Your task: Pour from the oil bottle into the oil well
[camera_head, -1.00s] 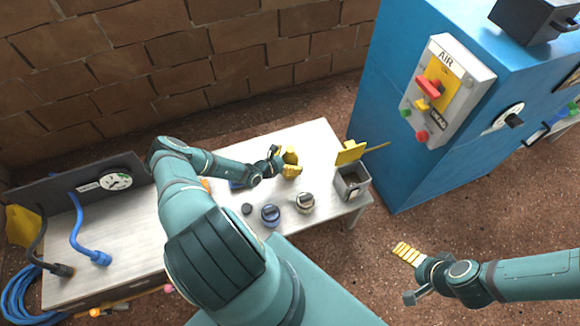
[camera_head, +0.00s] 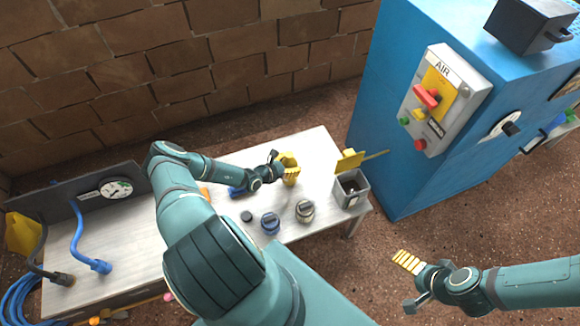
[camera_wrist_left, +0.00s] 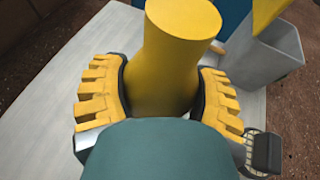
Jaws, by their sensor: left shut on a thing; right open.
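The oil bottle (camera_wrist_left: 165,70) is a yellow bottle with a narrower waist and a wide round top. My left gripper (camera_wrist_left: 160,100) is shut around it, with a yellow ridged finger on either side. In the head view my left gripper (camera_head: 285,172) holds it over the back of the table, looking roughly upright. A grey open box with a raised yellow lid (camera_head: 351,188), seemingly the oil well, stands at the table's right end, right of the bottle. It also shows in the left wrist view (camera_wrist_left: 262,62). My right gripper (camera_head: 410,285) is open and empty, off the table.
The pale table (camera_head: 130,235) carries a blue-topped round piece (camera_head: 270,223), a grey one (camera_head: 305,211) and a small dark cap (camera_head: 247,216). A panel with a gauge (camera_head: 115,188) and hoses is at left. A blue cabinet (camera_head: 385,130) stands close behind the box.

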